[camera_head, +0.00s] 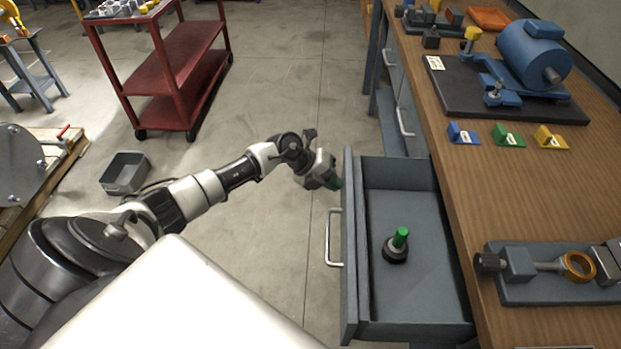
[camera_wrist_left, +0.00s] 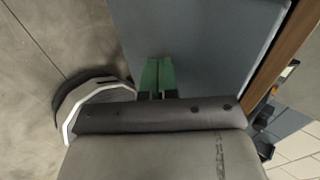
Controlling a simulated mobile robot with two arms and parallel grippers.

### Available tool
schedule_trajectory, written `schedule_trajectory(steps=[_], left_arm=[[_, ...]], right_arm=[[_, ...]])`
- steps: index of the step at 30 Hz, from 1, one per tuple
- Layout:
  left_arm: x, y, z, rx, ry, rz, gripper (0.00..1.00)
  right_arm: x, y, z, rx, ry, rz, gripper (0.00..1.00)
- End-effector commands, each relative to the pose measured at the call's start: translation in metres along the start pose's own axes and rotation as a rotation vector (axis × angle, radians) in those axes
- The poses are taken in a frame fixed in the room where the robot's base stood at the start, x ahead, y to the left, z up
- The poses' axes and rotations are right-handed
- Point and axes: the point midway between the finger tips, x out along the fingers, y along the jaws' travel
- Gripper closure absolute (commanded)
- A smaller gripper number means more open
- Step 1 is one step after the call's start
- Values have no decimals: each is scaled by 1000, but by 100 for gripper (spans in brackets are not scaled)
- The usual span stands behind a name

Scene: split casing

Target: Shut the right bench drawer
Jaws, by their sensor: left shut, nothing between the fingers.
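The right bench drawer (camera_head: 415,255) is pulled out from the wooden bench in the head view. It is a grey-blue metal drawer with a silver bar handle (camera_head: 333,238) on its front. A dark round part with a green peg (camera_head: 400,238) stands inside it. My left gripper (camera_head: 337,183) is close to the outer face of the drawer front, near its far end, above the handle in the picture. In the left wrist view its green fingertips (camera_wrist_left: 157,75) are together with nothing between them, over a grey-blue panel (camera_wrist_left: 200,40). I cannot tell whether they touch it. My right gripper is not in view.
The wooden bench top (camera_head: 500,190) carries a blue motor (camera_head: 533,55), several coloured blocks and a clamp fixture (camera_head: 550,270). Another drawer handle (camera_head: 402,122) shows farther along the bench. A red cart (camera_head: 170,75) and a grey bin (camera_head: 125,173) stand on the open floor.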

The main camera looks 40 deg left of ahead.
Motion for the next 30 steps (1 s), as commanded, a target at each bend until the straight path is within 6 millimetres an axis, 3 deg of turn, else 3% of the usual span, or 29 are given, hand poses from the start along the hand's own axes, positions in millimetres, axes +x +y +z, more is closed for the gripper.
schedule_trajectory(steps=[14,30], left_arm=[[64,-61,0,1,1,-3,100],[136,-125,0,1,1,-1,100]], right_arm=[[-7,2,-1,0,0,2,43],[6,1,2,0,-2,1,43]])
